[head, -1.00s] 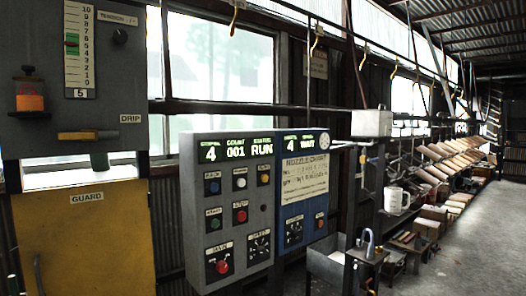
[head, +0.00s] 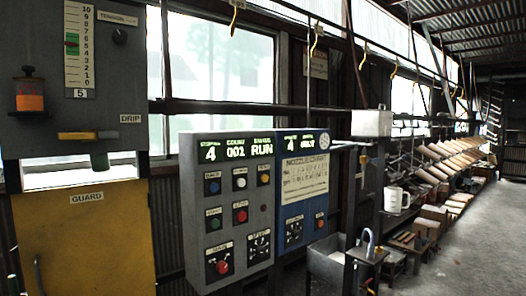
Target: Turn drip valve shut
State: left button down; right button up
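A dark green cylindrical part (head: 99,160) hangs below the lever. An oiler with amber liquid (head: 30,98) is mounted on the panel to the upper left. Neither of my grippers is in view.
A yellow GUARD door (head: 88,240) is below the valve. A grey control box (head: 232,210) with lit displays and buttons stands to its right, beside a blue box (head: 303,190). A sink (head: 328,262) and a white jug (head: 396,198) are further right. The floor at right is clear.

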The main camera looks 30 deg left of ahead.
aim_at(67, 136)
jog(key=u, duration=2)
